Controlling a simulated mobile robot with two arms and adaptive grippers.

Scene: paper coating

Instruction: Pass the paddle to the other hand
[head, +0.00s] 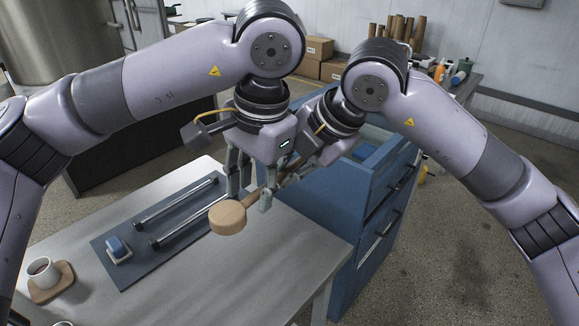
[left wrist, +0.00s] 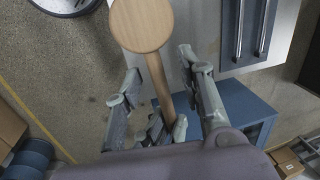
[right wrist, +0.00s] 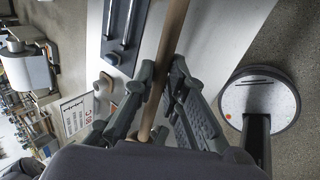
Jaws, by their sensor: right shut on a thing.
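The wooden paddle has a round pale head (head: 228,218) that hangs over the table in the head view; its handle runs up and right between my grippers. My right gripper (head: 279,184) is shut on the handle, which passes between its close fingers in the right wrist view (right wrist: 160,92). My left gripper (head: 250,188) is open beside it, fingers pointing down. In the left wrist view its fingers (left wrist: 160,75) stand wide apart on both sides of the handle, with gaps visible. The paddle's head also shows there (left wrist: 141,24). The handle's far end is partly hidden by my grippers.
The light table (head: 290,250) bears a dark blue mat (head: 115,250) with two metal rods (head: 180,220) and a small blue-topped block (head: 118,248). A white cup (head: 42,270) sits on a wooden coaster at left. A blue cabinet (head: 365,235) stands right of the table.

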